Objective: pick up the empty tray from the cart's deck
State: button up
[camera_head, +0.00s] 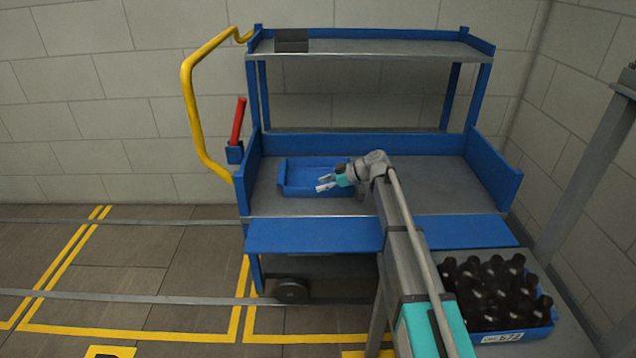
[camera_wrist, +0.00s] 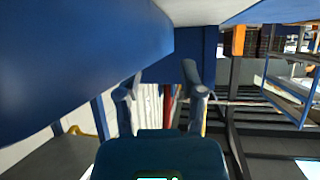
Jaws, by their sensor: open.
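The empty blue tray (camera_head: 300,176) lies on the left part of the grey deck (camera_head: 440,185) of the blue cart. My gripper (camera_head: 328,183) is at the tray's right front part in the head view, in front of it and covering some of it. Its fingers are apart and hold nothing. Whether they touch the tray cannot be told. In the wrist view, the open fingers of my gripper (camera_wrist: 160,88) show with a gap between them. A large blue surface fills the upper left there; I cannot tell which part it is.
An upper shelf (camera_head: 370,48) with a dark box (camera_head: 291,40) hangs over the deck. Blue side walls bound the deck, whose right part is bare. A yellow handle (camera_head: 190,100) and red lever (camera_head: 238,122) are at left. A crate (camera_head: 540,334) of dark bottles stands lower right.

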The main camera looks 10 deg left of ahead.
jog(key=shift+b+x, duration=0.3)
jog(key=shift+x, duration=0.75)
grip_shut()
